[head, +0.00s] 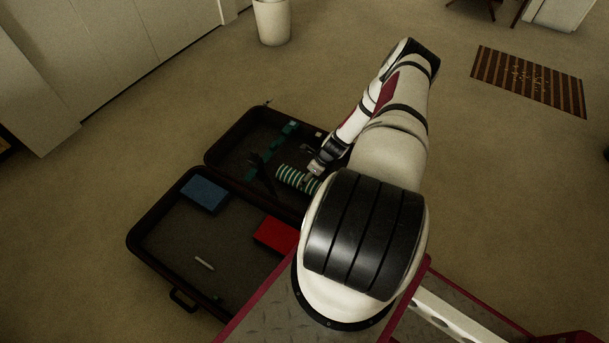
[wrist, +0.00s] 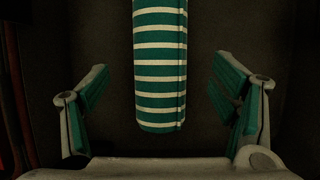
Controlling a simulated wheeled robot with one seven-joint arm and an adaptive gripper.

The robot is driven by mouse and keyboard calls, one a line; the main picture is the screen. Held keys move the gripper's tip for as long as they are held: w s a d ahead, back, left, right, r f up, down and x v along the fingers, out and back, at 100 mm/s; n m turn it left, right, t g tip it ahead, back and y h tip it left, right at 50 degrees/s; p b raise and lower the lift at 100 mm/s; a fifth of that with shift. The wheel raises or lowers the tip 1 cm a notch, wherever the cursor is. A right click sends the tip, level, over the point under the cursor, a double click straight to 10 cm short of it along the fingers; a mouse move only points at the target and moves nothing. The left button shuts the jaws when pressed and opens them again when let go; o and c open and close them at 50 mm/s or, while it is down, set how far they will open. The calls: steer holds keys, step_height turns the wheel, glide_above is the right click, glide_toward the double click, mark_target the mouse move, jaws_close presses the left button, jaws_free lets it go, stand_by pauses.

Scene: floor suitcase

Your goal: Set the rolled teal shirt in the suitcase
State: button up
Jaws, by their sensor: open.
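The rolled teal shirt (head: 297,179), banded with white stripes, appears to lie in the far half of the open dark suitcase (head: 137,241). In the wrist view the shirt (wrist: 160,65) stands lengthwise in the middle, its near end above the palm. My gripper (wrist: 158,82) is open, with one finger on each side of the shirt and a clear gap on both sides. My arm hides the right part of the suitcase.
The near half holds a blue folded item (head: 204,193), a red item (head: 275,234) and a small white stick (head: 204,263). A white bin (head: 272,22) stands behind on open carpet.

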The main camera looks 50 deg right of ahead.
steer(key=p+v, duration=0.1)
steer(key=v, duration=0.2)
steer(key=shift+r, duration=0.45)
steer(key=w+a+r+n+g+y, duration=0.1)
steer(key=w+a+r+n, duration=0.3)
steer(key=r, duration=0.6)
steer(key=w+d+r+n+g, duration=0.1)
steer(key=w+r+n, duration=0.3)
steer(key=r, duration=0.6)
steer(key=a+r+n+g, duration=0.1)
steer(key=a+r+n, duration=0.3)
steer(key=r, duration=0.3)
steer(key=s+a+r+n, duration=0.1)
steer(key=a+r+n, duration=0.2)
steer(key=a+r, duration=0.35)
steer(key=a+r+n+g, duration=0.1)
steer(key=a+r+n, duration=0.25)
steer(key=r, duration=0.55)
steer(key=s+a+r+n+h, duration=0.2)
steer(key=s+a+r+n, duration=0.6)
steer(key=s+a+r, duration=0.55)
steer(key=s+a+r+n, duration=0.2)
steer(key=s+n, duration=0.1)
steer(key=s, duration=0.5)
steer(key=s+a+r+n, duration=0.1)
steer(key=s+a+n, duration=0.2)
steer(key=s, duration=0.5)
steer(key=shift+r+n+g, duration=0.3)
steer(key=shift+r+n, duration=0.1)
steer(key=shift+n, duration=0.35)
